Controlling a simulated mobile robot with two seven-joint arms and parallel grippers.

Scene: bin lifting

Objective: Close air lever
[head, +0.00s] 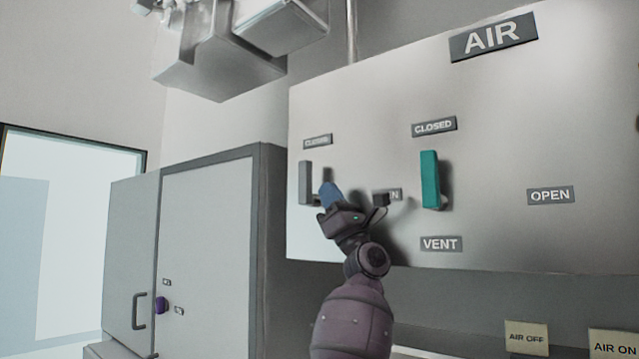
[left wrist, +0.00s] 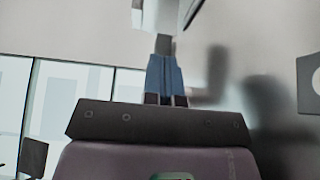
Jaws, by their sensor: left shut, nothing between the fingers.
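A grey lever (head: 306,183) stands upright on the left part of the pale panel, below a CLOSED label (head: 317,141). A teal lever (head: 430,179) stands upright further right, below another CLOSED label (head: 434,126). My left gripper (head: 328,194) is shut and empty, with its blue fingers pointing up just right of the grey lever. I cannot tell whether they touch it. The shut blue fingers also show in the left wrist view (left wrist: 165,76). A label right of the gripper is partly hidden by it. My right gripper is not in view.
The panel (head: 370,110) carries an AIR sign (head: 493,37), an OPEN label (head: 551,195) and a VENT label (head: 441,243). A grey cabinet (head: 205,230) stands to the left. Grey boxes (head: 215,60) hang above. AIR OFF (head: 526,338) and AIR ON tags (head: 613,346) sit below.

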